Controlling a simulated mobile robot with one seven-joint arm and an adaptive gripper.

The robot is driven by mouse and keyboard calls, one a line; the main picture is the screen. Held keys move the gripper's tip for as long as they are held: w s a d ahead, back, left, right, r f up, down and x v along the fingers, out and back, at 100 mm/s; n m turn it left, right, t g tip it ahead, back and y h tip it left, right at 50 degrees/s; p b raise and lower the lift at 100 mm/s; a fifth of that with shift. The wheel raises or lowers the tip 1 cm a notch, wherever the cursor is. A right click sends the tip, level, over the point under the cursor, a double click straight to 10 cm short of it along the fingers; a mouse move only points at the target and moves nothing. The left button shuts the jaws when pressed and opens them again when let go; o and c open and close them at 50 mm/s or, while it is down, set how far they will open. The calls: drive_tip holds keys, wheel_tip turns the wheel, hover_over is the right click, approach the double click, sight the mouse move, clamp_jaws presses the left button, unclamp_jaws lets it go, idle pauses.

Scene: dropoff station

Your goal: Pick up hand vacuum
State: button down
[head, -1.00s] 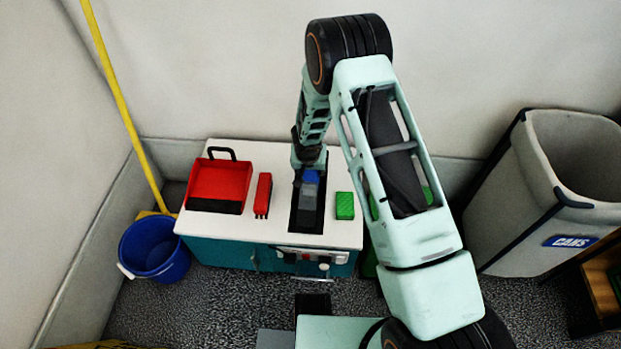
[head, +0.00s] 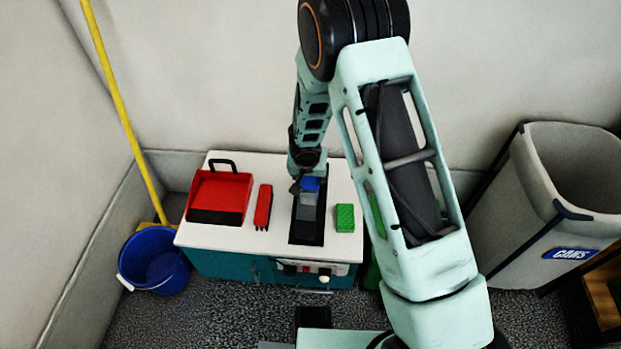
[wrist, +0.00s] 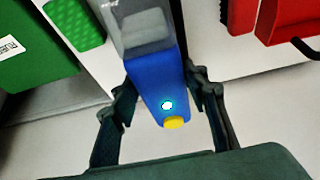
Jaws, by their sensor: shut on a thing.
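The hand vacuum (head: 308,199) has a blue body end and a grey, partly clear front. It is over the black tray (head: 306,236) on the white countertop, and I cannot tell whether it still touches the tray. In the wrist view the vacuum's blue body (wrist: 155,78) runs between the fingers, with a white light spot and a yellow button near its end. My gripper (wrist: 157,84) is shut on this blue part, one finger on each side. In the head view my gripper (head: 305,181) is partly hidden by my arm.
On the white countertop (head: 270,235) are a red dustpan (head: 220,192), a red brush (head: 263,207) and a green sponge (head: 345,217). A blue bucket (head: 155,258) and yellow pole (head: 120,100) stand left. A grey cans bin (head: 510,215) stands right. Walls close the back.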

wheel_tip(320, 180, up, 5)
drive_tip(key=b, duration=0.3)
hover_over(306, 209)
drive_tip(key=shift+r, duration=0.1)
